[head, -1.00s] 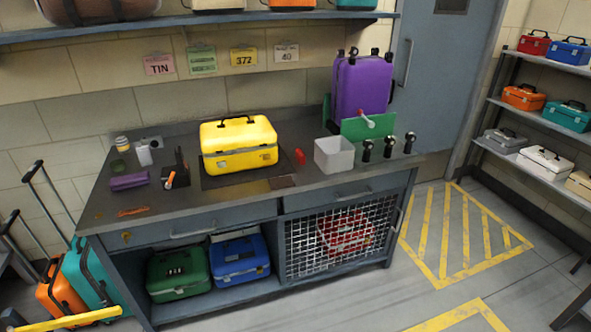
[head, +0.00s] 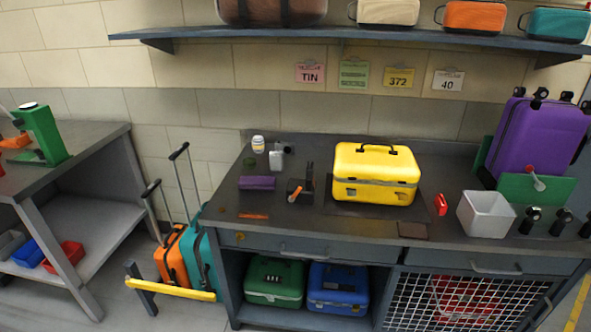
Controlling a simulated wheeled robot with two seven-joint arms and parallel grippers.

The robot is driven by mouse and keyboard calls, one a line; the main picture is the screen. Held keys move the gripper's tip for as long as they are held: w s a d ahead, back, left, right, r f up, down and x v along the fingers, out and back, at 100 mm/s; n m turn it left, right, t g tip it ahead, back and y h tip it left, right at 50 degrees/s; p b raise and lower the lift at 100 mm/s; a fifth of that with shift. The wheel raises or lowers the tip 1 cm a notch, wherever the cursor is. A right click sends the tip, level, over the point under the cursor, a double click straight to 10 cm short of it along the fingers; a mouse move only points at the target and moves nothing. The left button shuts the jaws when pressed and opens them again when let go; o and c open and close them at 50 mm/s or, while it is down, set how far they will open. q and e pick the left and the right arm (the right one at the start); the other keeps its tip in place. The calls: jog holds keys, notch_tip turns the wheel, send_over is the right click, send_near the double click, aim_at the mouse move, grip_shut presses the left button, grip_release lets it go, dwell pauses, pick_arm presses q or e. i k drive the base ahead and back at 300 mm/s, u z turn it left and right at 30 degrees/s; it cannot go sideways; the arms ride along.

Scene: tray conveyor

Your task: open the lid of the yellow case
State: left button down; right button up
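The yellow case (head: 375,176) stands upright on a dark mat on the workbench (head: 330,228), a little right of the middle of the head view. Its lid is closed, with a dark handle on top and latches on the front face. Neither of my grippers shows in the head view.
Left of the case are a purple pouch (head: 257,183), a small black holder (head: 298,190) and white bottles. To its right are a red object (head: 441,204), a white bin (head: 485,214) and a purple suitcase (head: 541,138). A shelf (head: 350,37) hangs above.

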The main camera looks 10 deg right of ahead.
aim_at(375, 163)
jog(key=u, duration=0.45)
jog(key=i, duration=1)
jog(key=z, duration=0.55)
jog(key=i, duration=0.65)
jog(key=z, duration=0.55)
